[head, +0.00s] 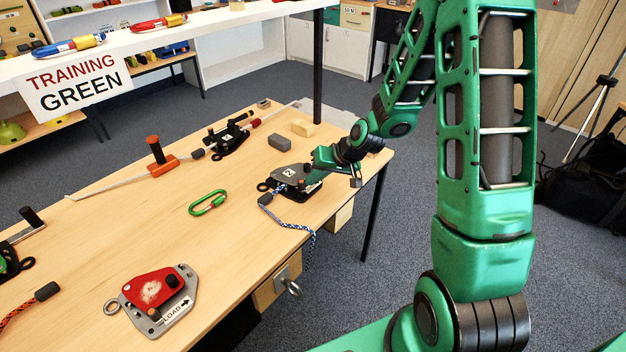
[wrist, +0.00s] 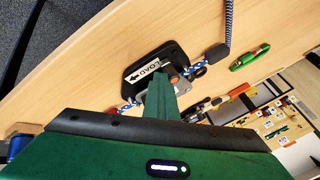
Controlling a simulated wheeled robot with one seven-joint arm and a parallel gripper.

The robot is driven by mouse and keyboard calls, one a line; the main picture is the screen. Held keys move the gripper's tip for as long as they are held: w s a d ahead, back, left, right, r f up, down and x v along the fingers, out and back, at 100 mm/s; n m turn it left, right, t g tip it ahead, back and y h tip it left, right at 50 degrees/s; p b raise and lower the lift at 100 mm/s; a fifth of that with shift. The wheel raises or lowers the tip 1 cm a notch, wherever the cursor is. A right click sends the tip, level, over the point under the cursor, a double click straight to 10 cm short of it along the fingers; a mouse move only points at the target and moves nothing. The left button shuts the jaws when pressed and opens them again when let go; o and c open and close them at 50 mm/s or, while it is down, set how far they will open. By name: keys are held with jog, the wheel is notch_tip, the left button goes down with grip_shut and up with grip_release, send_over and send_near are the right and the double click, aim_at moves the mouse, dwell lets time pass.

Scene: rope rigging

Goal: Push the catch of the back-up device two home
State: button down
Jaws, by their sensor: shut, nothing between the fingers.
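The device under my gripper is a grey-and-black plate (head: 286,178) with a white number label, near the table's right edge. A blue-and-white rope (head: 290,222) runs from it. In the wrist view its black body (wrist: 146,72) carries a LOAD label with an arrow, and the rope shows at both ends. My gripper (head: 318,182) is shut and empty, over the device's right side. In the wrist view the green fingers (wrist: 160,92) reach down to the device beside an orange-red part. They cover part of it, and I cannot tell whether they touch it or how the catch sits.
A green carabiner (head: 208,202) lies left of the device. A grey block (head: 280,143) and a tan block (head: 302,127) lie behind it. Another black device (head: 230,137) is farther back. A red device (head: 153,292) lies at the front. The middle of the table is mostly clear.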

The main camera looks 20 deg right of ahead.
jog(key=d, duration=0.3)
jog(key=s+d, duration=0.1)
jog(key=shift+s+d+r, duration=0.1)
jog(key=shift+d+r, duration=0.05)
jog(key=shift+r, duration=0.15)
jog(key=v, duration=0.9)
jog(key=s+d+r+m+g+h, duration=0.1)
jog(key=s+d+r+g, duration=0.1)
jog(key=s, duration=0.8)
jog(key=s+d+r+m+g+h, duration=0.1)
jog(key=s+r, duration=0.3)
jog(key=s, duration=0.7)
jog(key=s+d+r+m+g+h, duration=0.2)
jog(key=s+d+r+g, duration=0.1)
jog(key=s, duration=0.7)
jog(key=shift+s+d+r, duration=0.15)
jog(key=shift+d+r, duration=0.2)
jog(key=shift+d, duration=0.05)
jog(key=shift+w+f, duration=0.25)
jog(key=shift+w, duration=0.4)
